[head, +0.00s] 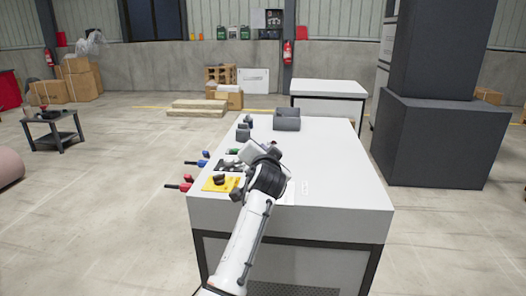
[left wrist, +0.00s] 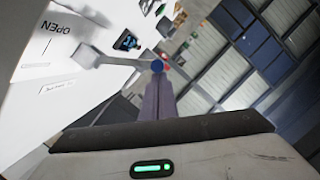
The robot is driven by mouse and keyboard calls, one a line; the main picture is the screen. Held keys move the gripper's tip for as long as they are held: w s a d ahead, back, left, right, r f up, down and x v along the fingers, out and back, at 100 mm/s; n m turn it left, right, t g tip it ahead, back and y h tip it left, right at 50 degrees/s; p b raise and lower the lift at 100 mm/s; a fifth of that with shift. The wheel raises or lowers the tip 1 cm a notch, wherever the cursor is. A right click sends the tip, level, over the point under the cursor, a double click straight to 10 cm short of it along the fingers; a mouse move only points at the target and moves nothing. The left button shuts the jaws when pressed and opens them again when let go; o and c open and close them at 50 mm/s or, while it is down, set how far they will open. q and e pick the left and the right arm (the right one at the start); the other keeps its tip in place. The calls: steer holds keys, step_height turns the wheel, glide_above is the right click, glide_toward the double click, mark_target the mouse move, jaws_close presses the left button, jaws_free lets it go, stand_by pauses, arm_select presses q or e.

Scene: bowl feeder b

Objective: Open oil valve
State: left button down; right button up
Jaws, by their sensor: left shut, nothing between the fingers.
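My left gripper (head: 242,157) reaches over the white machine table (head: 325,160) in the head view, at the cluster of valves along its left edge. In the left wrist view its fingers (left wrist: 158,88) are together and empty. Their tips appear close to a blue knob (left wrist: 157,66) beside a grey lever (left wrist: 118,61); contact cannot be told. The printed word OPEN (left wrist: 59,22) shows on the white surface there. Blue handles (head: 197,162) and red handles (head: 180,186) stick out from the table's left edge. Which valve is the oil valve cannot be told. My right gripper is out of view.
A yellow plate (head: 213,185) with a dark knob lies at the near left corner. Dark grey blocks (head: 287,120) stand at the table's far end. A large dark column (head: 435,140) rises on the right. The table's right part is clear.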

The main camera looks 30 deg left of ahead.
arm_select(q)
steer(key=shift+a+f, duration=0.2)
steer(key=s+d+r, duration=0.5)
steer(key=s+d, duration=0.2)
steer(key=shift+s+d+p, duration=0.35)
steer(key=shift+s+p, duration=0.05)
